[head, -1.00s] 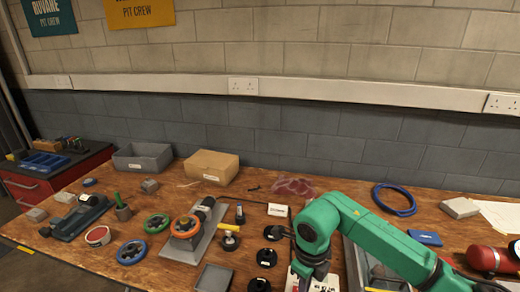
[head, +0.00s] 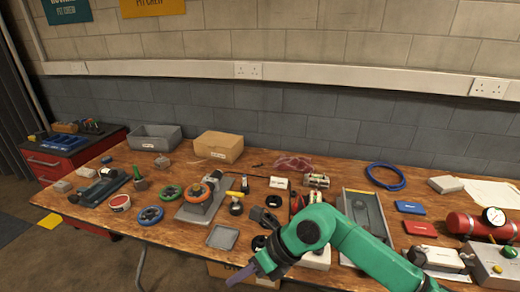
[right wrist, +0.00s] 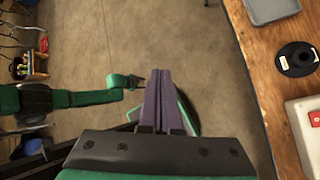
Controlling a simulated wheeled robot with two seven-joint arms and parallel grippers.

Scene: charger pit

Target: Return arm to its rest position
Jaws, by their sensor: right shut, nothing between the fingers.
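My right arm is green and comes in from the lower right in the head view. My right gripper (head: 240,276) is out past the bench's front edge, pointing down and left. In the right wrist view its two purple-grey fingers (right wrist: 158,100) are together with nothing between them, above the bare floor. The wooden bench (right wrist: 262,65) lies to the right of the fingers in that view. My left gripper is not in the head view. A green arm part of mine shows at the left of the right wrist view.
A red tool cabinet (head: 60,165) stands at the left.

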